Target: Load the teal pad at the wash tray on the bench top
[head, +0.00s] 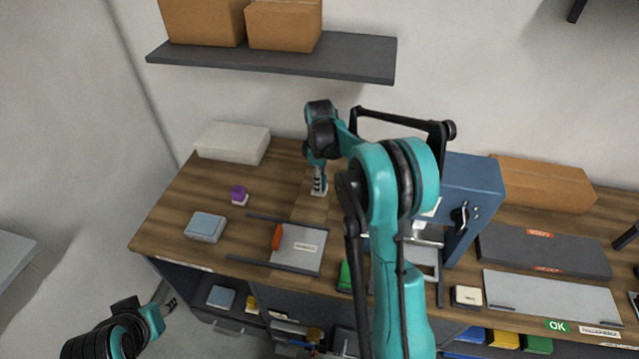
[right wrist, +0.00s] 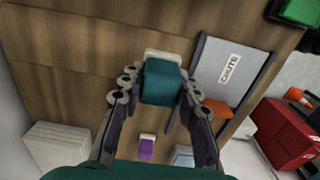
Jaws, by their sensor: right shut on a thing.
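The teal pad (right wrist: 162,85) is a dark teal block with a white end, held between the fingers of my right gripper (right wrist: 160,98). In the head view my right gripper (head: 318,178) points down over the back of the bench top, and the pad's white end (head: 318,192) shows at its tips, at or just above the wood. I cannot tell whether it touches. No tray is legibly marked as the wash tray. My left gripper (head: 167,296) is low at the left, off the bench front, apparently open and empty.
A grey plate (head: 302,259), labelled CHUTE in the wrist view, lies between dark rails with an orange piece (head: 277,237). A purple pad (head: 239,194), pale blue box (head: 205,227) and white stack (head: 232,142) stand left. A blue press (head: 470,190) stands right. A shelf (head: 270,58) hangs above.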

